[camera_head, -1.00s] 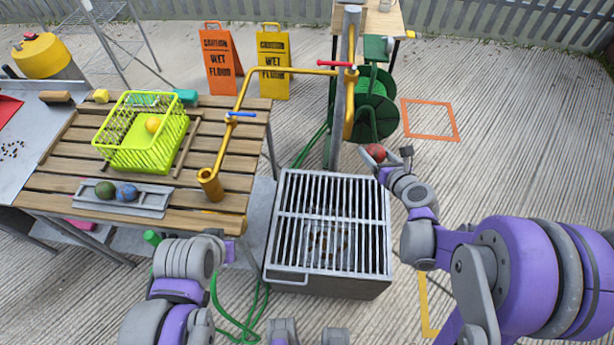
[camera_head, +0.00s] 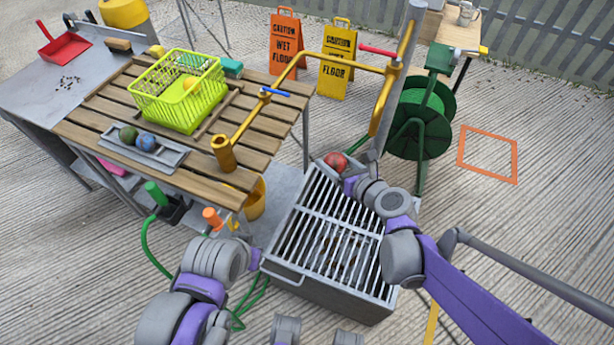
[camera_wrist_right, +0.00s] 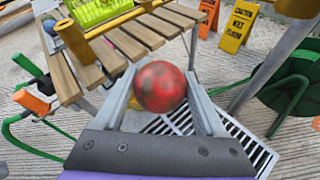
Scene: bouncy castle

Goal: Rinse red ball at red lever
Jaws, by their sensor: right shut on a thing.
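The red ball (camera_head: 336,162) is held between the fingers of my right gripper (camera_head: 342,176), above the far part of the metal grate (camera_head: 322,240). It fills the jaws in the right wrist view (camera_wrist_right: 160,87) and has dark blotches. The red lever (camera_head: 380,50) is on the yellow pipe (camera_head: 360,64) at the post, above and beyond the ball. The pipe's right-hand spout (camera_head: 382,108) hangs down near the post, apart from the ball. My left arm shows at the lower middle, but its jaws cannot be made out.
A slatted table (camera_head: 90,118) at left holds a lime basket (camera_head: 178,98) with a yellow ball, and a tray (camera_head: 168,158) with two balls. A blue lever (camera_head: 276,92) is on the left pipe arm. A green hose reel (camera_head: 420,118) stands right of the post.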

